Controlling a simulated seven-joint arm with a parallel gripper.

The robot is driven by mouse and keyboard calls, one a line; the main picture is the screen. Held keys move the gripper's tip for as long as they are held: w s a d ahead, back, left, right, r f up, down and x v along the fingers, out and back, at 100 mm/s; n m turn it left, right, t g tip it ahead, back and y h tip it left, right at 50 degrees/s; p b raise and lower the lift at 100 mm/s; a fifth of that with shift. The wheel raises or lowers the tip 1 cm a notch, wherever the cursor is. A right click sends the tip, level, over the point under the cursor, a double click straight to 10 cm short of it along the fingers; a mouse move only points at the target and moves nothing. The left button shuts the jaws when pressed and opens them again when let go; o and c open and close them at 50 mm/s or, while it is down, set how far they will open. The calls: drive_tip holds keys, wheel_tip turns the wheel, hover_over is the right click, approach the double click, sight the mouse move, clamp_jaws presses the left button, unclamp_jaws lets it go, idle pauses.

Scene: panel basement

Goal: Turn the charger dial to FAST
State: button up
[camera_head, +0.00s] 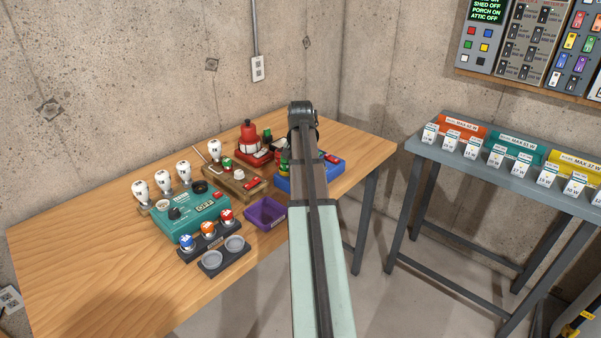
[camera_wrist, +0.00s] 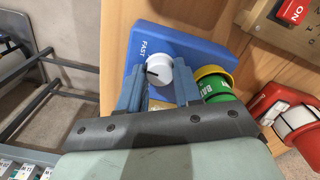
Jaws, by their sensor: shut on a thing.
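The blue charger (camera_head: 285,183) lies on the wooden table, partly hidden behind my arm in the head view. In the wrist view the charger (camera_wrist: 195,50) fills the upper middle, with its white dial (camera_wrist: 161,67) showing. A dark pointer mark on the dial faces left in that view. The word FAST is printed on the charger beside the dial, above and left of it. My gripper (camera_wrist: 158,88) is shut on the dial, one finger on each side. A green and yellow battery (camera_wrist: 213,85) stands on the charger beside the right finger. The head view hides my fingertips.
Left of the charger are a wooden board with a switch (camera_head: 240,183), a red device (camera_head: 251,140), a teal box (camera_head: 190,215) and a purple tray (camera_head: 265,212). A grey table with coloured bins (camera_head: 512,143) stands right. The table's front left is clear.

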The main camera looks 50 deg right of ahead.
drive_tip(key=m, duration=0.5)
drive_tip(key=shift+m, duration=0.3)
idle(0.4)
drive_tip(key=o, duration=1)
drive_tip(key=shift+o, duration=0.2)
wheel_tip(320, 180, up, 14)
drive_tip(key=shift+f, duration=0.1)
idle(0.5)
